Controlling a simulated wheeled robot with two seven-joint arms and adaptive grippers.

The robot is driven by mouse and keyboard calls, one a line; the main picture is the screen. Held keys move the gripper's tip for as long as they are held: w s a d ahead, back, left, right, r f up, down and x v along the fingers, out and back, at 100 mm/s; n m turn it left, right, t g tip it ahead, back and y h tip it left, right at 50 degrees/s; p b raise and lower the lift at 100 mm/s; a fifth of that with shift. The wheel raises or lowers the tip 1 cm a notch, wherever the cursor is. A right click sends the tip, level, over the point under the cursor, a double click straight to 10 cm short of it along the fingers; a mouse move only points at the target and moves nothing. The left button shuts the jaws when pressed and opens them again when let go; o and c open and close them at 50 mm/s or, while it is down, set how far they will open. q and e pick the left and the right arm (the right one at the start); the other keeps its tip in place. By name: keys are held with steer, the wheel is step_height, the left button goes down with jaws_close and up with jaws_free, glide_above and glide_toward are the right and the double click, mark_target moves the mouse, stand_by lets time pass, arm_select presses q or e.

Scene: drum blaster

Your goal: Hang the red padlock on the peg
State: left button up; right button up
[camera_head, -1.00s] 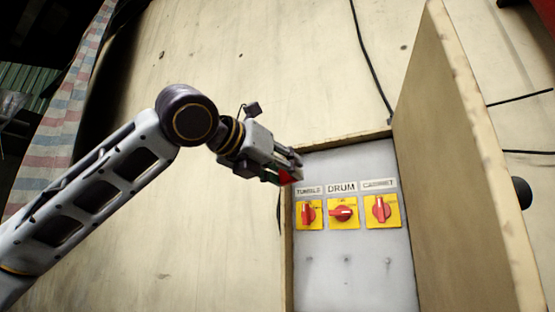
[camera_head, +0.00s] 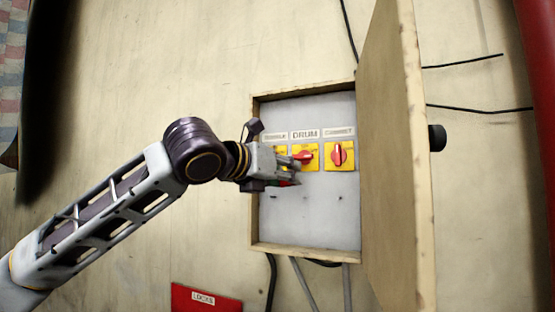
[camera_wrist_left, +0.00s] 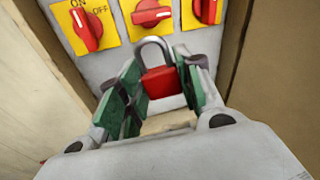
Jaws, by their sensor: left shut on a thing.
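My left gripper (camera_head: 289,170) is shut on the red padlock (camera_wrist_left: 161,83), inside the open cabinet in front of the grey panel (camera_head: 310,225). In the left wrist view the padlock sits between the green finger pads with its grey shackle pointing up toward the switches. In the head view only a sliver of red shows below the fingers. Small dark pegs stick out of the panel below the switches, one under the DRUM switch (camera_head: 305,157) and one under the CABINET switch (camera_head: 339,155). My gripper partly covers the TUMBLE switch and the panel below it. My right gripper is not in view.
The cabinet's wooden door (camera_head: 392,150) stands open on the right. A wooden frame (camera_head: 300,248) rims the panel. A red box labelled LOCKS (camera_head: 205,300) is at the bottom. Cables hang below the cabinet. The lower panel is clear.

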arm_select(q)
steer(key=h, duration=0.1)
glide_toward(311, 210)
steer(key=s+d+r, duration=0.1)
steer(key=s+r, duration=0.1)
steer(key=s, duration=0.1)
steer(key=shift+a+f+g, duration=0.15)
steer(key=shift+f+g, duration=0.15)
steer(key=shift+f, duration=0.2)
steer(key=shift+s, duration=0.1)
steer(key=shift+w, duration=0.3)
steer(key=shift+w+d+f, duration=0.1)
steer(key=shift+w+d, duration=0.3)
steer(key=shift+w, duration=0.7)
steer(key=shift+w+d+f, duration=0.15)
steer(key=shift+w+d, duration=0.25)
steer(key=shift+w, duration=0.65)
steer(key=shift+w+d+f, duration=0.1)
steer(key=shift+w+d, duration=0.3)
steer(key=shift+w, duration=0.7)
steer(key=shift+w+d+f, duration=0.15)
steer(key=shift+w+f, duration=0.05)
steer(key=shift+w, duration=0.35)
